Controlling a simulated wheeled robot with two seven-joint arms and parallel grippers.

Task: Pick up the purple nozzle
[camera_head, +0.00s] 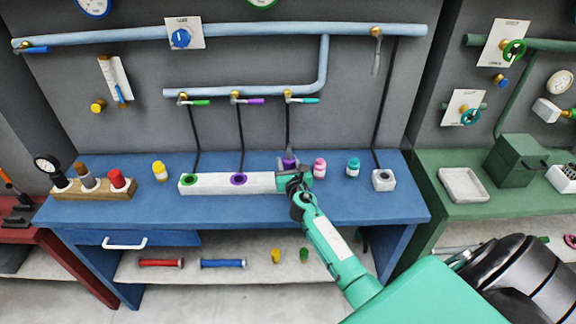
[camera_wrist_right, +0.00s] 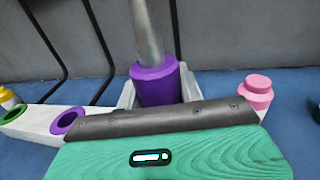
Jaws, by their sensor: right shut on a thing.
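The purple nozzle (camera_wrist_right: 157,82) has a purple body with a grey metal tube rising from its top. In the wrist view it stands upright between the grey fingers of my right gripper (camera_wrist_right: 158,92), which are shut on it. In the head view the nozzle (camera_head: 289,161) is a small purple spot above my right gripper (camera_head: 292,172), mostly hidden by the hand. The gripper is at the right end of the white block (camera_head: 212,184), which has a green-ringed and a purple-ringed hole. Whether the nozzle touches the table is hidden. My left gripper is not in view.
On the blue table (camera_head: 340,205), a pink bottle (camera_head: 320,168) stands just right of the gripper, with a teal bottle (camera_head: 353,167) and a small white block (camera_head: 383,180) beyond. A yellow bottle (camera_head: 159,171) stands left. Black hoses hang behind the white block.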

